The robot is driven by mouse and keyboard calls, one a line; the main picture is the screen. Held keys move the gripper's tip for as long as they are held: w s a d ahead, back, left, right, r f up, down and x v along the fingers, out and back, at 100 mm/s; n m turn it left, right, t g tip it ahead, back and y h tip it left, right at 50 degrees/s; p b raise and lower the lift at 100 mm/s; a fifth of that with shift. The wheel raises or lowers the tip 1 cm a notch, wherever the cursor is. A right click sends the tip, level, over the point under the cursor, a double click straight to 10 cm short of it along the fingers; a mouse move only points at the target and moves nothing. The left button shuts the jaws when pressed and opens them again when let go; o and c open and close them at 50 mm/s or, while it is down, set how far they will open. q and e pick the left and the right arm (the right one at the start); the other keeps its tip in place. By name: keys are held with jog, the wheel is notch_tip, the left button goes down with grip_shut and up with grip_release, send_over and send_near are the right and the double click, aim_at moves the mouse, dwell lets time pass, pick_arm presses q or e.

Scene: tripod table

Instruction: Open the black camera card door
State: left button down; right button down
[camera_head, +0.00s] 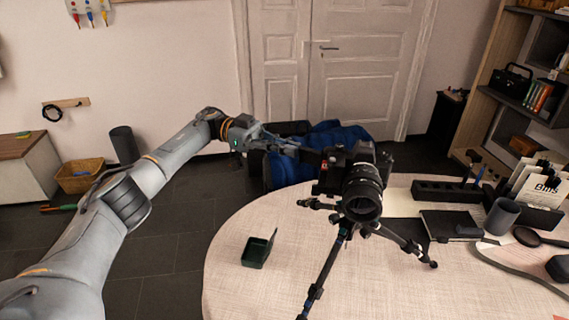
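A black camera (362,188) stands on a tripod (338,255) on the round table, its lens pointing toward me. Its card door is too small and dark to make out, so I cannot tell whether it is open or shut. My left gripper (312,154) reaches in from the left, with its fingers close to the camera's left side. I cannot tell whether they touch it or how far apart they are. My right gripper is not in view.
The pale round table (235,290) holds a small dark green box (255,252) with its lid up, left of the tripod. A black notebook (450,226), a grey cup (502,216) and a paper holder (540,216) stand at right. A blue chair-like object (290,170) is behind the table.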

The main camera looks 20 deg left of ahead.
pick_arm(q)
jog(key=shift+w+d+f+g+b, duration=0.1)
jog(key=shift+w+f+g+b, duration=0.05)
jog(key=shift+g+b, duration=0.35)
jog(key=shift+m, duration=0.3)
jog(key=c, duration=1.6)
grip_release()
jog(key=shift+d, duration=0.15)
jog(key=shift+o, duration=0.2)
jog(key=shift+r, duration=0.2)
notch_tip(320, 180, up, 10)
jog(key=shift+w+f, duration=0.1)
